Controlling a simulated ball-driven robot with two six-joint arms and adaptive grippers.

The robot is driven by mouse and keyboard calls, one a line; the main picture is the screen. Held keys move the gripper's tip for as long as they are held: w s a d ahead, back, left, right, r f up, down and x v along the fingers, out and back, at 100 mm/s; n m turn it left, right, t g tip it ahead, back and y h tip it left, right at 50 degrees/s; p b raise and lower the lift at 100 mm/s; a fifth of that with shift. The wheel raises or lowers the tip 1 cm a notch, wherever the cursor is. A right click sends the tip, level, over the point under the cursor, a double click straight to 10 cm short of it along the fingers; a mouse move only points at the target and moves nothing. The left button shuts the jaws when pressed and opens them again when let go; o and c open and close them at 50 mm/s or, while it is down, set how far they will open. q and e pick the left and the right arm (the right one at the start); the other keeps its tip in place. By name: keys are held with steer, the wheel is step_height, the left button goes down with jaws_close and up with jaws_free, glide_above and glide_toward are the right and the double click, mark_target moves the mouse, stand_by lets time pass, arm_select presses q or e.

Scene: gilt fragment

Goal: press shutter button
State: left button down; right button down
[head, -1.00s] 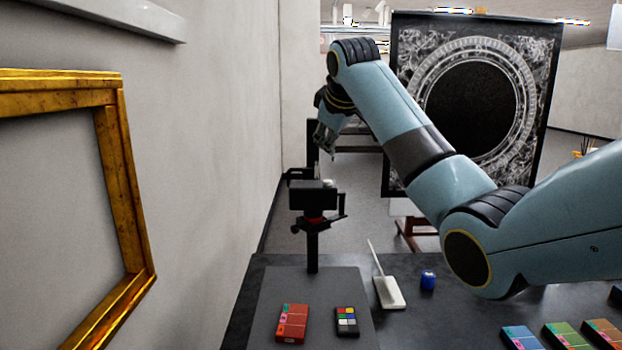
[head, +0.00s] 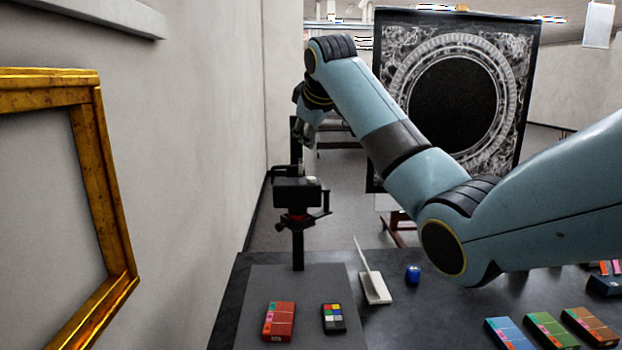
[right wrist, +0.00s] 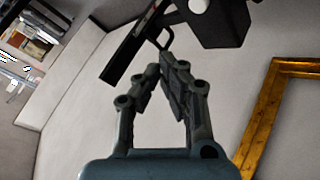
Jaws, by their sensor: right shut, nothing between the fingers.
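A black camera (head: 297,192) stands upright on a black stand at the far end of the table. A small pale button (head: 311,180) sits on its top, toward the right side. My right gripper (head: 308,146) is above the camera, pointing down and apart from the button; its fingertips are small and dark here. In the right wrist view, the fingers (right wrist: 163,66) are shut and empty. The camera body (right wrist: 215,25) shows there past the fingertips, with a white round part (right wrist: 198,5) at the top edge. My left gripper is not in view.
A gilt frame (head: 119,215) hangs on the left wall. On the table are a red box (head: 279,321), a colour chart (head: 333,318), a white brush-like tool (head: 375,289), a blue jar (head: 412,274) and several colour boxes (head: 550,330). A dark ornate panel (head: 525,100) stands behind my arm.

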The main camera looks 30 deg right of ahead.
mark_target(308, 178)
steer(key=shift+f+b, duration=0.4)
steer(key=shift+f, duration=2.2)
steer(key=shift+f+p, duration=0.3)
steer(key=shift+f, duration=0.5)
steer(key=shift+r, duration=0.85)
steer(key=shift+r, duration=0.1)
steer(key=shift+r, duration=2.4)
